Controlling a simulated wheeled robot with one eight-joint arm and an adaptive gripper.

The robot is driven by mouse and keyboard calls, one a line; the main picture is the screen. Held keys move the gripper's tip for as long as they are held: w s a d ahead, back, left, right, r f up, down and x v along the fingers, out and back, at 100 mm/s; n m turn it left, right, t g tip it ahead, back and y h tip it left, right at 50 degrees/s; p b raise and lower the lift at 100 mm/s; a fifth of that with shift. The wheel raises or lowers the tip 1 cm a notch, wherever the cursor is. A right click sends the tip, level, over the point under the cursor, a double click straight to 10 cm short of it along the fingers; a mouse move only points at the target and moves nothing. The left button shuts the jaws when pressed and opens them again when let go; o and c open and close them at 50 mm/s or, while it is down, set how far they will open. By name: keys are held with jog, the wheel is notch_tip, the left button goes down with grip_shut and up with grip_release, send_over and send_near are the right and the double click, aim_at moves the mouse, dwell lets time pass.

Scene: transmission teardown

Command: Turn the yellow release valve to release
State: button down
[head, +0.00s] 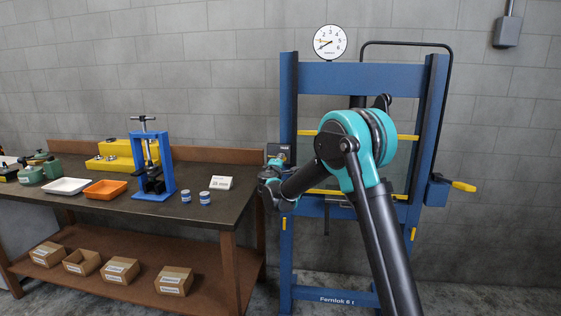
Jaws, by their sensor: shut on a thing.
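My gripper (278,158) is at the left post of the blue press (365,78). My arm comes up from the lower right, bends at a teal elbow and reaches down to the left. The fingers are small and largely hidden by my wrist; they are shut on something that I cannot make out. No yellow release valve shows clearly at the gripper. A yellow handle (463,186) sticks out to the right from a blue box (437,192) on the press's right post, well apart from my gripper. A round gauge (330,42) stands on top of the press.
A workbench (110,205) stands left of the press. It bears a small blue press (166,172), an orange tray (105,189), a white tray (67,186), two small cans and a white card (220,183). Several cardboard boxes lie on its lower shelf. Floor right of the press looks clear.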

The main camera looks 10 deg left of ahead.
jog(key=shift+f+n, duration=0.1)
jog(key=shift+n, duration=0.5)
jog(key=c, duration=1.6)
grip_release()
jog(key=shift+o, duration=0.2)
jog(key=s, duration=1.2)
jog(key=shift+a, duration=0.25)
